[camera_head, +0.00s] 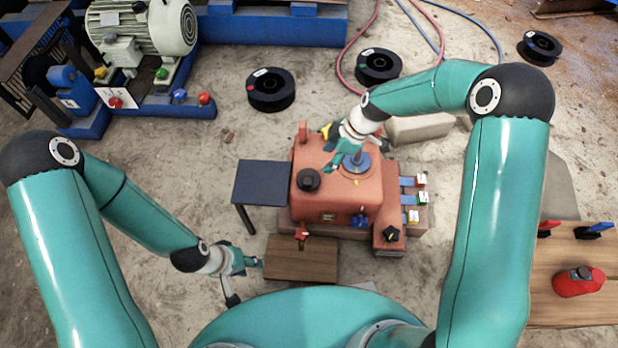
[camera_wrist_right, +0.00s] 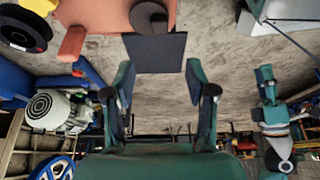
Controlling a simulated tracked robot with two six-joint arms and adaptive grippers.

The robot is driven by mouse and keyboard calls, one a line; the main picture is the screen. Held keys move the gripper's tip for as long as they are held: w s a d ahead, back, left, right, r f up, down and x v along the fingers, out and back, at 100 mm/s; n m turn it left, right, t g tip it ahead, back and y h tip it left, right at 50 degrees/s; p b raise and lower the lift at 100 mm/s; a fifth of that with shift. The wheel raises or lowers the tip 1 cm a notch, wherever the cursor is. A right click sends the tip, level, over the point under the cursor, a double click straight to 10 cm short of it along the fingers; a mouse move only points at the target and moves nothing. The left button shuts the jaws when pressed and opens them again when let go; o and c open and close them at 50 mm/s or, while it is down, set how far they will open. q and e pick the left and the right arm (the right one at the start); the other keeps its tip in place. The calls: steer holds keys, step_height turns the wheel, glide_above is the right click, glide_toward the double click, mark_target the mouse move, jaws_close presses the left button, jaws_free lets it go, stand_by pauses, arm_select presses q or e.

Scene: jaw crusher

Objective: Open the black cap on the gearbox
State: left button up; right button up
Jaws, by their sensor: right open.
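The red gearbox (camera_head: 338,195) stands in the middle of the head view. The round black cap (camera_head: 309,179) sits on the left part of its top. The cap (camera_wrist_right: 149,15) also shows at the top edge of the right wrist view, on the red housing. My right gripper (camera_head: 333,157) is above the gearbox, a little behind and to the right of the cap. Its two fingers stand apart with nothing between them in the wrist view (camera_wrist_right: 160,78). My left gripper (camera_head: 250,264) is low at front left, by the brown board; its finger opening is unclear.
A dark square plate (camera_head: 262,183) is left of the gearbox, and a brown board (camera_head: 303,259) is in front. A blue round fitting (camera_head: 354,164) is beside the cap. Small coloured valves (camera_head: 420,198) line the right side.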

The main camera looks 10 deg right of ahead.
mark_target(308, 180)
steer(key=b+x, duration=0.2)
steer(key=x, duration=1.2)
steer(key=shift+d, duration=0.1)
jaws_close()
